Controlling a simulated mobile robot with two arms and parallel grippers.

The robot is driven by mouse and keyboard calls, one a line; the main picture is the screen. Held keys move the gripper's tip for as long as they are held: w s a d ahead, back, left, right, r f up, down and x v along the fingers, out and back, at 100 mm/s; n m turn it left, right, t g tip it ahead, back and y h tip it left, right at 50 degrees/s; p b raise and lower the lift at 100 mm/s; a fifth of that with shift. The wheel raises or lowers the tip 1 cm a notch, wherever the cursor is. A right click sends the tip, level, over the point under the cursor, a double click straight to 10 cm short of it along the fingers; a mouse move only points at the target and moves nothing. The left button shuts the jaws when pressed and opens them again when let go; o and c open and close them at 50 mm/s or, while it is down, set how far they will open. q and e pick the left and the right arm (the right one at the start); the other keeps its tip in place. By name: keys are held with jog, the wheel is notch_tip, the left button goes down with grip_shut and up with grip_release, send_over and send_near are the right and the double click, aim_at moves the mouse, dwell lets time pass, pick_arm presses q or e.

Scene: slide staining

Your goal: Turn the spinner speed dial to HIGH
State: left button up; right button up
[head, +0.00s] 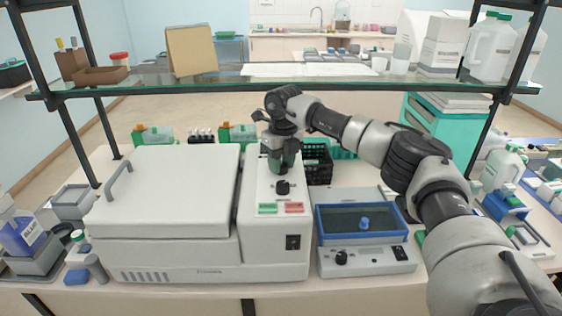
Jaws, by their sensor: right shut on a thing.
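The white spinner (165,190) has a closed lid with a handle and stands on the bench at left centre. Its control panel (262,235) runs along its right side. A black knob (283,187) shows on the panel, with a green and a red label in front of it. My right gripper (280,166) points down over the back of the panel, just behind this knob. It is shut on a dial there, which the fingers hide almost fully. I cannot read the dial's setting. My left gripper is not in view.
A device with a blue-framed window (361,222) and its own black knob (341,257) stands right of the spinner. A black crate (318,163) is close behind my right gripper. A glass shelf (210,82) spans above the bench.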

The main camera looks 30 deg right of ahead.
aim_at(284, 164)
jog(key=m, duration=0.4)
jog(key=shift+r+m, duration=0.1)
jog(key=shift+m, duration=0.2)
jog(key=shift+m+p, duration=0.35)
jog(key=shift+m, duration=1.55)
jog(key=o, duration=0.9)
jog(key=r+b, duration=0.1)
jog(key=r, duration=0.2)
jog(key=r+b, duration=0.1)
jog(key=r, duration=0.6)
jog(key=shift+s+d+r+b, duration=0.25)
jog(key=shift+r+b, duration=0.15)
